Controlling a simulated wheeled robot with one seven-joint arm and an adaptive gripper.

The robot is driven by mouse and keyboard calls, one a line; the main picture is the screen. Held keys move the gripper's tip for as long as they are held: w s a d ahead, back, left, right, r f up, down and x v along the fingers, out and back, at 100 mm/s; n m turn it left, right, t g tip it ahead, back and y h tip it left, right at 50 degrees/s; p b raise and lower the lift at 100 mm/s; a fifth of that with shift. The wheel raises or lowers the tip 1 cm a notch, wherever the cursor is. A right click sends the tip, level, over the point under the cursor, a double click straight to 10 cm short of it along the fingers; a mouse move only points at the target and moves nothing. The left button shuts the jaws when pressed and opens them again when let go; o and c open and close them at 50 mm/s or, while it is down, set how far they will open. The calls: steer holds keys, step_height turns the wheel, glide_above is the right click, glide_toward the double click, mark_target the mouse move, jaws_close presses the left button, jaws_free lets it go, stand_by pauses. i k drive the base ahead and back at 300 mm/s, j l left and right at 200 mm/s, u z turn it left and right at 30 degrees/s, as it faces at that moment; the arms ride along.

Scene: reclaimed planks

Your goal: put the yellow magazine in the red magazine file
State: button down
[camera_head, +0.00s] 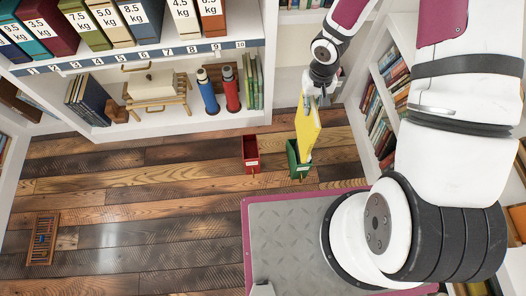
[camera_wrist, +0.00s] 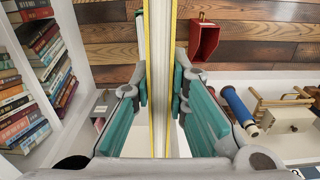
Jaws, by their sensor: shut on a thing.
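My gripper (camera_head: 312,92) is shut on the yellow magazine (camera_head: 308,130), which hangs upright below it. In the wrist view the magazine (camera_wrist: 160,70) is edge-on between the two teal finger pads. The magazine's lower end overlaps the green magazine file (camera_head: 293,160) in the head view; I cannot tell whether it is inside that file or above it. The red magazine file (camera_head: 250,151) stands on the floor just left of the green one, apart from the magazine. The red file also shows in the wrist view (camera_wrist: 204,42), right of the magazine.
A white shelf unit (camera_head: 190,122) behind holds binders, a blue bottle (camera_head: 207,92), a red bottle (camera_head: 230,90) and books. A bookcase (camera_head: 378,115) stands close on the right. An abacus (camera_head: 43,238) lies at left.

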mark_target(251, 157)
steer(key=i+j+z, duration=0.1)
steer(key=j+z, duration=0.2)
steer(key=j, duration=0.5)
steer(key=j+z, duration=0.25)
steer(key=j, duration=1.45)
steer(key=k+j, duration=0.1)
steer(key=j, duration=0.75)
steer(key=i+z, duration=0.05)
